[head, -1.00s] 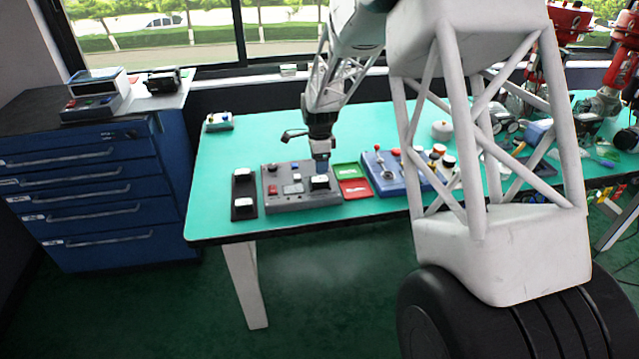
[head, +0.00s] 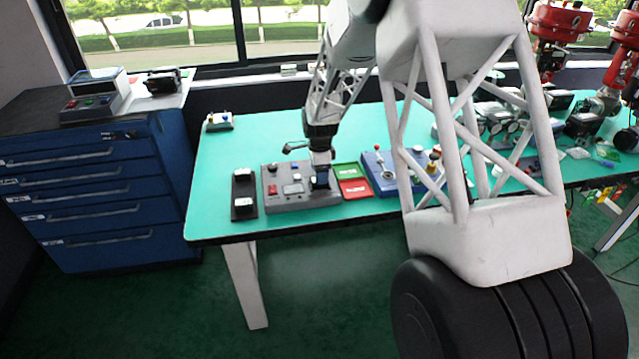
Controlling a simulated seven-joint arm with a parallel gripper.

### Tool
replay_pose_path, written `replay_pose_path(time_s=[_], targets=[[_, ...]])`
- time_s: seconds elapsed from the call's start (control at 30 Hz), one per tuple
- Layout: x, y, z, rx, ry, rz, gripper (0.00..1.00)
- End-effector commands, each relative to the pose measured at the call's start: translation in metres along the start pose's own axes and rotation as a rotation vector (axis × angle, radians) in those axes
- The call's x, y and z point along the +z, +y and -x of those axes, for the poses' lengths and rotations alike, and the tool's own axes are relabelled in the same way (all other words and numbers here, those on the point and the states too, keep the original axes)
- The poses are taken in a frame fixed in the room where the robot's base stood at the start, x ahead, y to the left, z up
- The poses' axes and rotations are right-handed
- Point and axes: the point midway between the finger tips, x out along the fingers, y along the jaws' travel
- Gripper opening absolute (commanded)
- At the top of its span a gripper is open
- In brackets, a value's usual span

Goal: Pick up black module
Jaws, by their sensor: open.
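A grey panel box (head: 292,205) stands near the front edge of the green table. In the earlier view a black module with a white top sits at the right side of this box. My gripper (head: 320,183) is now lowered right over that spot, with its jaws open, and hides most of the module. I cannot tell whether the fingers touch it. A black holder (head: 243,193) left of the box carries two more black modules with white tops, an upper one (head: 242,175) and a lower one (head: 243,205).
A green tray (head: 346,170) and a red tray (head: 355,189) lie just right of the grey box. A blue control box (head: 378,170) with a red-tipped lever stands beyond them. The table (head: 225,150) is clear behind the holder. My arm hides part of the right side.

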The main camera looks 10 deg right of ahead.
Motion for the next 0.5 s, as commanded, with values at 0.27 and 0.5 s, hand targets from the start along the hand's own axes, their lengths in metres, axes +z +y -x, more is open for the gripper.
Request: replay_pose_path(time_s=[0.27, 0.5], targets=[[0.0, -0.001, -0.03, 0.001, 0.0, 0.0, 0.68], [0.0, -0.001, -0.036, -0.001, 0.0, 0.0, 0.68]])
